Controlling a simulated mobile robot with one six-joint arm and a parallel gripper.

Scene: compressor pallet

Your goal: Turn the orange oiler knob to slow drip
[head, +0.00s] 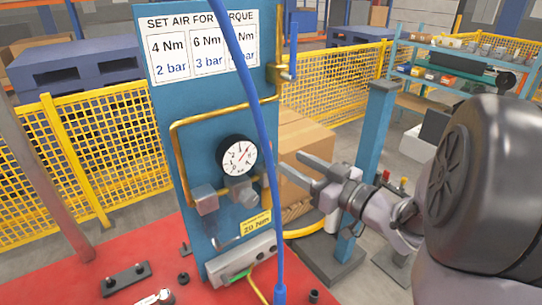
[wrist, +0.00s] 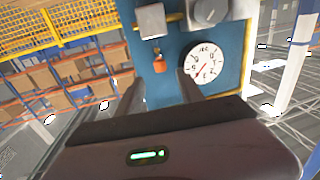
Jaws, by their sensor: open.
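The orange oiler knob (wrist: 159,64) shows small in the wrist view, beside a grey block (wrist: 150,20). It lies in the gap between the two fingers of my gripper (wrist: 157,80), apparently beyond their tips. The fingers are apart and hold nothing. In the head view my gripper (head: 289,160) reaches in from the right, with its tips by the right edge of the blue panel (head: 181,105). I cannot make out the orange knob in the head view. The wrist picture is upside down, and I cannot read the knob's setting.
A round gauge (head: 237,155) sits close left of my gripper, with a grey regulator (head: 243,192) below it. A blue hose (head: 264,130) hangs down across the panel. A blue post (head: 369,165) stands behind my gripper. The red bench top (head: 70,275) holds small parts.

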